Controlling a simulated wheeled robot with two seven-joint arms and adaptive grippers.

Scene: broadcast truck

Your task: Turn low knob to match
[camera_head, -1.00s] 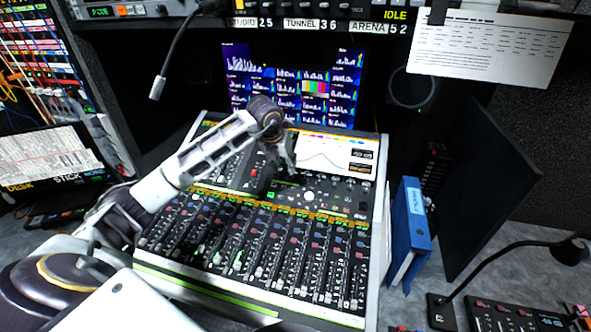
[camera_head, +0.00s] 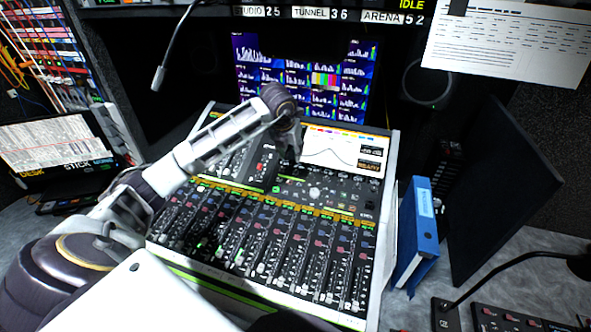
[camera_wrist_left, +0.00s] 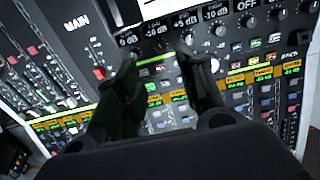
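The mixing console (camera_head: 389,214) stands in front of me, with its small display (camera_head: 328,152) showing a curve and orange readouts. In the left wrist view a row of knobs (camera_wrist_left: 218,31) has dB labels above it, including 0 dB, -10 dB, +5 dB and OFF. I cannot tell which knob is the low one. My left gripper (camera_head: 293,158) points down at the knob area beside the display. In the wrist view its two dark fingers (camera_wrist_left: 158,58) are apart, with console surface showing between them. No held thing shows. My right gripper is not in view.
Fader strips (camera_head: 265,240) fill the console's front. A blue binder (camera_head: 415,225) stands to its right, and a desk lamp (camera_head: 500,265) is at the lower right. A gooseneck microphone (camera_head: 159,77) hangs at the upper left. A monitor wall (camera_head: 355,75) is behind.

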